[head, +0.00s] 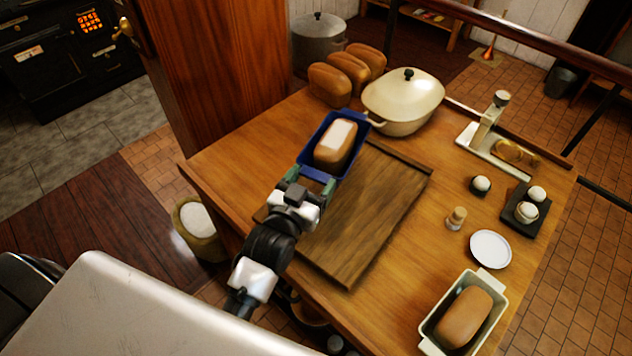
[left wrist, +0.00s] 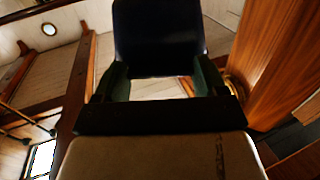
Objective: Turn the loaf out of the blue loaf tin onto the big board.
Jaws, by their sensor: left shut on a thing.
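The blue loaf tin (head: 353,163) shows in the head view over the far left end of the big board (head: 372,228). The brown loaf (head: 337,141) lies inside the tin, its top showing with a pale patch. My left gripper (head: 315,179) is shut on the tin's near end. I cannot tell how far the tin is above the board. In the left wrist view the tin (left wrist: 160,38) is a dark shape beyond the two green fingers (left wrist: 160,82); the loaf is hidden there. The visible board is bare. My right gripper is in no view.
Several loaves (head: 347,72) and a cream lidded pot (head: 403,102) stand behind the tin. A pale tin with another loaf (head: 463,317) is at the near right. A white plate (head: 490,249), a small shaker (head: 456,218) and a dark tray (head: 521,208) stand right of the board.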

